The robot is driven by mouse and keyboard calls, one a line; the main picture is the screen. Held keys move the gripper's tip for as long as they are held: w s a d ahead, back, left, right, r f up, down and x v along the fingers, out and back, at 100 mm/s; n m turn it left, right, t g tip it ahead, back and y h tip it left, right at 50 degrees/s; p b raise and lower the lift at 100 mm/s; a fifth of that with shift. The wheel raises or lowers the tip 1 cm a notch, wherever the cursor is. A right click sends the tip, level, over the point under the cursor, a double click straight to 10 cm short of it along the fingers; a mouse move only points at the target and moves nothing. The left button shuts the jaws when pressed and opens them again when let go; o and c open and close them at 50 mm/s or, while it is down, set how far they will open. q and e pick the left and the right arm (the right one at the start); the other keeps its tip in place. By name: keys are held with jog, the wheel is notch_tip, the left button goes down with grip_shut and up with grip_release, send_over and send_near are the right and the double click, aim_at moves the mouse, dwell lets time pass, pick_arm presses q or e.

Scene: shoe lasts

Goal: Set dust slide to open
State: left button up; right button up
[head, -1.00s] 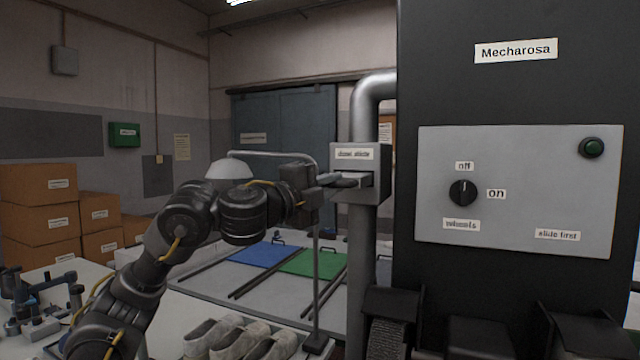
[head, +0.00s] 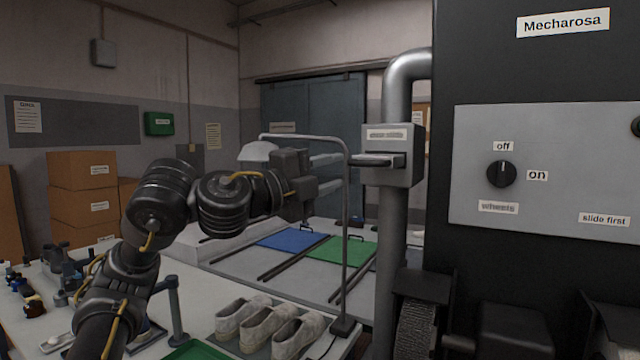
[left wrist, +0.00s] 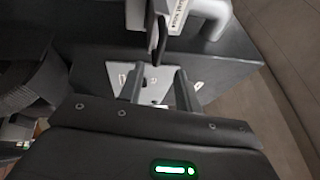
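The dust slide is a grey box (head: 400,145) with a blurred label, on a metal duct beside the dark machine. A flat slide tab (head: 375,160) sticks out of its left side. In the left wrist view the box (left wrist: 188,15) is at the top, with the dark tab (left wrist: 156,30) edge-on below it. My left gripper (head: 341,171) is left of the tab, with a small gap between them. Its two fingers are apart and empty, as the left wrist view (left wrist: 160,72) also shows. My right gripper is not in view.
The machine panel (head: 545,215) has a black knob (head: 501,173) pointing to "off". A bent metal stand (head: 347,240) rises close to my left gripper. Shoes (head: 262,325) lie on the table below. Blue and green panels (head: 340,250) lie behind.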

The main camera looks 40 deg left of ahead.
pick_arm(q)
jog(key=v, duration=0.2)
jog(key=shift+s+f, duration=0.1)
jog(key=shift+s, duration=0.2)
jog(key=shift+a, duration=0.1)
dwell(0.3)
